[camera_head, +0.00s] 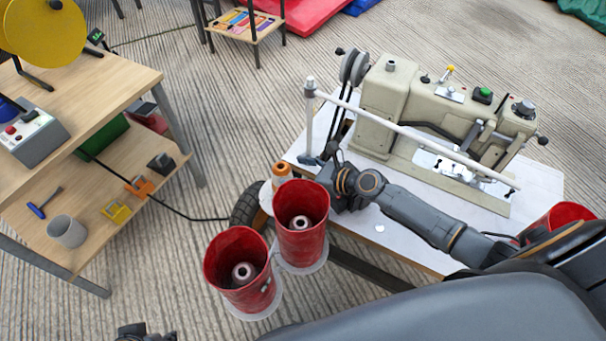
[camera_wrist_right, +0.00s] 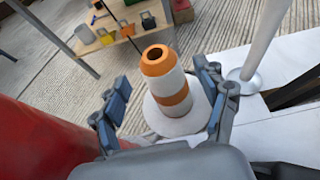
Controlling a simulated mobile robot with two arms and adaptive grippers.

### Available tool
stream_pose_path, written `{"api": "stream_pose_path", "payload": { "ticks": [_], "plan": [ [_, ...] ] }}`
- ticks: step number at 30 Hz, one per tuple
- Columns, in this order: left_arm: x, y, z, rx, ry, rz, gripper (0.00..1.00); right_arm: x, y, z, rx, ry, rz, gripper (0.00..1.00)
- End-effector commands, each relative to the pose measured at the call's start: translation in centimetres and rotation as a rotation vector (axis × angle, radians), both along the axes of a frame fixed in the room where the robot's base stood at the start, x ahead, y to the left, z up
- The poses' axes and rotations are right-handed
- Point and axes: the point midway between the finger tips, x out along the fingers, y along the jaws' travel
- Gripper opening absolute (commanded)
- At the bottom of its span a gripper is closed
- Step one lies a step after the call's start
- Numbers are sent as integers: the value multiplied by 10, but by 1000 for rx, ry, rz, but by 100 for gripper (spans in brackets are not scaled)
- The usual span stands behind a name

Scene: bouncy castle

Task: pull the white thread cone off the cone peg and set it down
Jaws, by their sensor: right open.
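The white thread cone (camera_head: 281,175) has orange bands and stands at the table's left edge, partly hidden behind a red container in the head view. In the right wrist view the white thread cone (camera_wrist_right: 169,84) stands upright on a white round base (camera_wrist_right: 180,122); I cannot see the peg inside it. My right gripper (camera_wrist_right: 161,88) is open, with a finger on each side of the cone and visible gaps. In the head view my right gripper (camera_head: 335,192) is beside the cone, its fingertips mostly hidden. My left gripper (camera_head: 145,332) barely shows at the bottom edge.
Two red containers (camera_head: 302,222) (camera_head: 238,270) stand close by; a red wall (camera_wrist_right: 50,140) fills the wrist view's left side. A white post (camera_wrist_right: 262,45) rises right of the cone. A sewing machine (camera_head: 440,120) occupies the table. White tabletop (camera_head: 385,232) is bare near my arm.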

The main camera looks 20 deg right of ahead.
Motion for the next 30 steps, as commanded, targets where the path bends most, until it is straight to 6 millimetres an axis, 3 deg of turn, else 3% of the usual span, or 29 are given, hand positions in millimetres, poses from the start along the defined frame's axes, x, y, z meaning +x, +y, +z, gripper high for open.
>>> {"api": "stream_pose_path", "payload": {
  "ticks": [9,21,30],
  "plan": [
    [-1,0,-10,1,-2,0,28,33,24,-18,0,-2,-1,74],
    [-1,0,-11,1,-2,0,28,38,29,-20,0,0,-1,74],
    [-1,0,-11,1,-2,0,28,38,29,-20,-1,1,-1,12]
  ]
}}
